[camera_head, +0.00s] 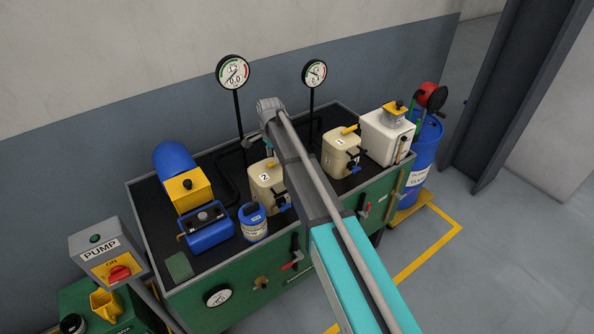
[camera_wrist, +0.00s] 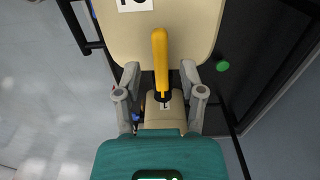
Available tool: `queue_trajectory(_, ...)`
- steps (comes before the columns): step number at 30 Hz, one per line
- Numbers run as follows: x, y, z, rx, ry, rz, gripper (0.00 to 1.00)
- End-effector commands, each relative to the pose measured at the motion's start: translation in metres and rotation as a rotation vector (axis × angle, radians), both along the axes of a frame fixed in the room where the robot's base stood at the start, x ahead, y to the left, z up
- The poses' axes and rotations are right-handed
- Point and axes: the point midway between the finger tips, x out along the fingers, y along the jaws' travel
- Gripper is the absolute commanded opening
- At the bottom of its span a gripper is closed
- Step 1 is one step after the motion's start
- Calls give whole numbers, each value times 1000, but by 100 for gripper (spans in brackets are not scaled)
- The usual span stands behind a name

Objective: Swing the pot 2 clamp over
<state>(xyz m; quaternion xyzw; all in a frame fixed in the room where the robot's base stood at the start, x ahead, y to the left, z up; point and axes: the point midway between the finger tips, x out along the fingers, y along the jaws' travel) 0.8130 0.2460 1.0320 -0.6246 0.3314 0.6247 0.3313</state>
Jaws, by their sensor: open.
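Pot 2 (camera_head: 276,193) is a beige canister with a "2" label, standing on the dark bench top. In the wrist view a yellow handle (camera_wrist: 160,50) lies along the middle, in front of a large beige pot face (camera_wrist: 185,20) with a cut-off label. My gripper (camera_wrist: 160,70) is open, with one grey finger on each side of that handle. Gaps show between the handle and both fingers. In the head view my arm hides most of the gripper.
Pot 1 (camera_head: 339,163) stands to the right, with a white container (camera_head: 382,145) and blue drum (camera_head: 424,155) beyond. Two gauges (camera_head: 233,72) (camera_head: 314,73) rise on thin posts near the arm. A blue tub (camera_head: 253,228) and blue-yellow unit (camera_head: 188,190) are left.

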Motion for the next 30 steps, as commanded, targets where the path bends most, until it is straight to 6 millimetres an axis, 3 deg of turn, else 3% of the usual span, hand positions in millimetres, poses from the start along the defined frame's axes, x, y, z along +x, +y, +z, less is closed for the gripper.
queue_trajectory(9,0,0,-29,0,0,0,51)
queue_trajectory(30,1,0,-32,0,0,0,51)
